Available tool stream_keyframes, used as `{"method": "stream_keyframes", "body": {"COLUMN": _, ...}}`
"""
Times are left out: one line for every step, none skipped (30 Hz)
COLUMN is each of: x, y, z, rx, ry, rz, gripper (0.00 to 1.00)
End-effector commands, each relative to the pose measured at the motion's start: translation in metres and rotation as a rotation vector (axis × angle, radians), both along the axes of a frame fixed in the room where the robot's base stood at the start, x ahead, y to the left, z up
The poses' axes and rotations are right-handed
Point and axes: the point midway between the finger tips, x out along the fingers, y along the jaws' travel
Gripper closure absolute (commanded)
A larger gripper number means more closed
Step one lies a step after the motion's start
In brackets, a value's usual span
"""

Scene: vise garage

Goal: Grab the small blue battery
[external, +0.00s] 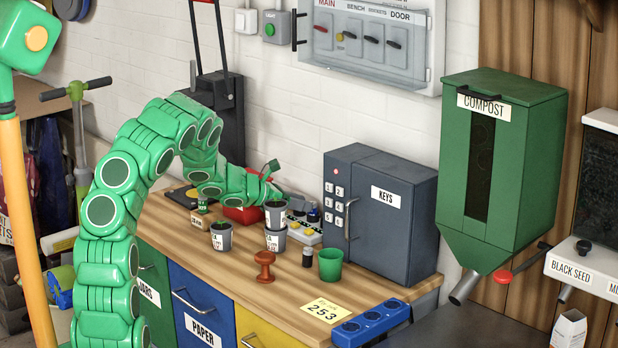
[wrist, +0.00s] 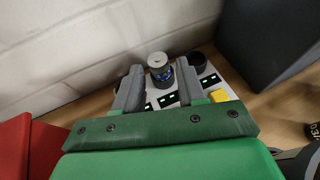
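In the external view, my gripper (external: 277,192) reaches down from the left behind the plant pots. The battery (external: 314,215) shows there as a small dark blue shape on the charger (external: 304,235). The fingers are mostly hidden there.
A grey KEYS cabinet (external: 400,225) stands right of the charger. A red box (external: 243,215) lies left of it. The white wall is close behind.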

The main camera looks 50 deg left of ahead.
Motion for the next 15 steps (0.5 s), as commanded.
{"method": "stream_keyframes", "body": {"x": 0.004, "y": -0.002, "z": -0.002, "rx": -0.002, "ry": 0.000, "rz": -0.001, "gripper": 0.60}}
{"method": "stream_keyframes", "body": {"x": 0.006, "y": -0.003, "z": -0.004, "rx": -0.003, "ry": 0.001, "rz": -0.002, "gripper": 0.60}}
{"method": "stream_keyframes", "body": {"x": 0.010, "y": -0.004, "z": -0.006, "rx": -0.004, "ry": 0.001, "rz": -0.004, "gripper": 0.60}}
{"method": "stream_keyframes", "body": {"x": 0.012, "y": -0.005, "z": -0.008, "rx": -0.004, "ry": 0.001, "rz": -0.005, "gripper": 0.60}}
{"method": "stream_keyframes", "body": {"x": 0.015, "y": -0.006, "z": -0.009, "rx": -0.005, "ry": 0.002, "rz": -0.004, "gripper": 0.60}}
{"method": "stream_keyframes", "body": {"x": 0.019, "y": -0.006, "z": -0.010, "rx": -0.004, "ry": 0.001, "rz": -0.003, "gripper": 0.60}}
{"method": "stream_keyframes", "body": {"x": 0.021, "y": -0.007, "z": -0.011, "rx": -0.004, "ry": 0.001, "rz": -0.003, "gripper": 0.60}}
{"method": "stream_keyframes", "body": {"x": 0.025, "y": -0.008, "z": -0.013, "rx": -0.003, "ry": 0.001, "rz": -0.003, "gripper": 0.60}}
{"method": "stream_keyframes", "body": {"x": 0.029, "y": -0.009, "z": -0.014, "rx": -0.003, "ry": 0.002, "rz": -0.003, "gripper": 0.60}}
{"method": "stream_keyframes", "body": {"x": 0.031, "y": -0.010, "z": -0.015, "rx": -0.002, "ry": 0.002, "rz": -0.002, "gripper": 0.60}}
{"method": "stream_keyframes", "body": {"x": 0.033, "y": -0.010, "z": -0.016, "rx": -0.001, "ry": 0.001, "rz": -0.001, "gripper": 0.60}}
{"method": "stream_keyframes", "body": {"x": 0.036, "y": -0.011, "z": -0.017, "rx": 0.000, "ry": 0.001, "rz": -0.002, "gripper": 0.60}}
{"method": "stream_keyframes", "body": {"x": 0.037, "y": -0.012, "z": -0.017, "rx": 0.000, "ry": 0.001, "rz": -0.002, "gripper": 0.60}}
{"method": "stream_keyframes", "body": {"x": 0.038, "y": -0.012, "z": -0.018, "rx": 0.000, "ry": 0.001, "rz": -0.002, "gripper": 0.60}}
{"method": "stream_keyframes", "body": {"x": 0.039, "y": -0.012, "z": -0.018, "rx": 0.000, "ry": 0.001, "rz": -0.002, "gripper": 0.60}}
